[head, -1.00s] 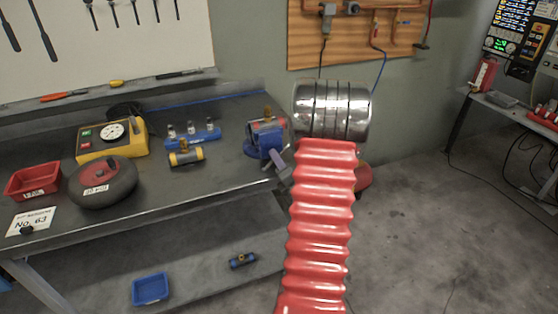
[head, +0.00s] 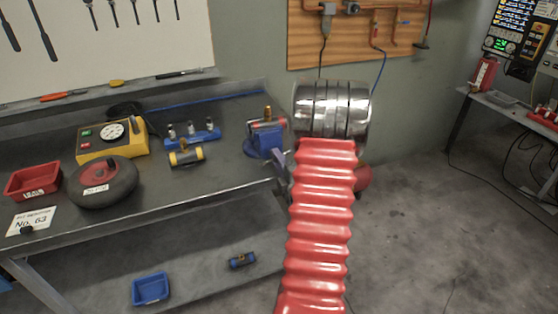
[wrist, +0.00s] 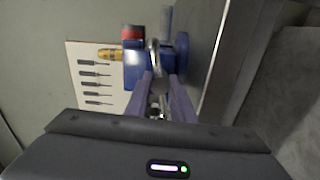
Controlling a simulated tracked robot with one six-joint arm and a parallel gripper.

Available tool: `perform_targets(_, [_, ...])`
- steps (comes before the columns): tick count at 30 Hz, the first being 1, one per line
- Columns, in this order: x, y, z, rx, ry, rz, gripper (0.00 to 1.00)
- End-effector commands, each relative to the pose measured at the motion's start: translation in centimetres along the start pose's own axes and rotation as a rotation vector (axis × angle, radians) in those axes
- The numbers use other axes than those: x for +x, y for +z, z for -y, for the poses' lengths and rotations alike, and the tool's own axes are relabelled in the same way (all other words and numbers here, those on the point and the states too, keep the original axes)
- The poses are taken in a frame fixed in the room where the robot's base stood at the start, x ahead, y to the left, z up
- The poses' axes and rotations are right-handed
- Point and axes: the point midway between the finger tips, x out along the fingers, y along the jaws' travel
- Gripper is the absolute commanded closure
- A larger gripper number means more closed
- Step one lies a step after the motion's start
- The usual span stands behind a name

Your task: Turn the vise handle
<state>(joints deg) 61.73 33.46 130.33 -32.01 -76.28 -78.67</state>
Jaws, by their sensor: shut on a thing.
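The blue vise (head: 263,143) stands at the right end of the workbench and has a brass and red part at its top. In the wrist view the vise (wrist: 134,76) is just beyond my gripper. My gripper (wrist: 160,82) has its two purple-grey fingers closed on the silver vise handle (wrist: 154,55), which runs up in the picture from between the fingertips. The fingers cover the handle's near end. In the head view my red ribbed arm hides most of the gripper and the handle.
On the workbench (head: 150,200) are a yellow gauge box (head: 111,138), a black and red wheel (head: 103,183), a red bin (head: 33,180) and a blue rack (head: 192,136). A blue bin (head: 151,288) is on the lower shelf. The floor to the right is clear.

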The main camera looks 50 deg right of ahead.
Motion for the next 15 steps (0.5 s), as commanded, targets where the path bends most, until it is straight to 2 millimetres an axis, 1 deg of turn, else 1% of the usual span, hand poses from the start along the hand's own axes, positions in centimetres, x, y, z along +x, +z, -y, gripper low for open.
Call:
perform_targets(1, [-0.26,-0.09,0.68,0.013,-0.016,0.001,1.0])
perform_targets(13, [-0.26,-0.09,0.72,0.022,-0.017,0.001,1.0])
perform_targets(14, [-0.27,-0.09,0.72,0.022,-0.017,0.001,0.77])
perform_targets(15, [-0.27,-0.1,0.72,0.022,-0.017,0.001,0.74])
